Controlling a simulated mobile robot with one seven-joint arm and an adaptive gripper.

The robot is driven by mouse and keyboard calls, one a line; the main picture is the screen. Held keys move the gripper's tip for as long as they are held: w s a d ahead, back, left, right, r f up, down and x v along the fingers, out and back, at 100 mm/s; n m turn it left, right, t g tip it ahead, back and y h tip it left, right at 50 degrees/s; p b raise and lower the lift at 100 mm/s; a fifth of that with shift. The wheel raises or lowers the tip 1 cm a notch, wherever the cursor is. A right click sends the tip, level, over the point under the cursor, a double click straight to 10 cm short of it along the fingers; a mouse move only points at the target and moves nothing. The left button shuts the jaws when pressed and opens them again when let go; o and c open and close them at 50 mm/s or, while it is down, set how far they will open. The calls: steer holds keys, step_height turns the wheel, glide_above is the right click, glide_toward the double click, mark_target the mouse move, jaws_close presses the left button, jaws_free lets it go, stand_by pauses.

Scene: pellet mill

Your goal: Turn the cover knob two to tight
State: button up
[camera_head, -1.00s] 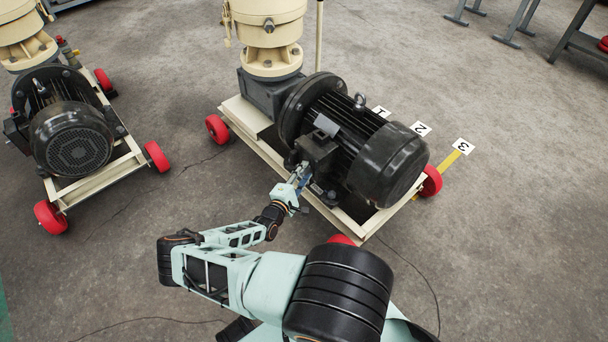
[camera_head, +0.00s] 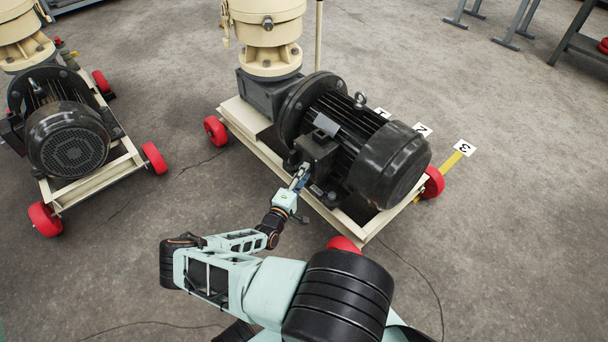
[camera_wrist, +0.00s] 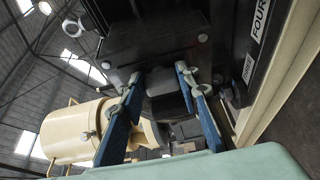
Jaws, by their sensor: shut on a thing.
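A black motor (camera_head: 385,160) lies on the cream frame of the middle mill, with a dark terminal box (camera_head: 317,150) on its near side. My gripper (camera_head: 301,175) reaches up to the underside of this box. In the wrist view, my gripper's blue fingers (camera_wrist: 160,76) are closed around a small grey knob (camera_wrist: 163,88) below the dark box cover (camera_wrist: 160,40). The knob's own label does not show, so I cannot tell its number. Labels reading FOUR (camera_wrist: 261,18) and THREE (camera_wrist: 248,69) are to the right. How tight the knob is cannot be seen.
The cream frame (camera_head: 258,146) with red wheels (camera_head: 216,130) is close beside my arm. A second mill motor (camera_head: 68,140) stands at the left. Floor tags 1, 2 and 3 (camera_head: 465,148) lie behind the motor.

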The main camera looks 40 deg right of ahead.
steer(key=o, duration=1.2)
steer(key=shift+c, duration=0.2)
steer(key=shift+a, duration=0.1)
steer(key=v, duration=1.2)
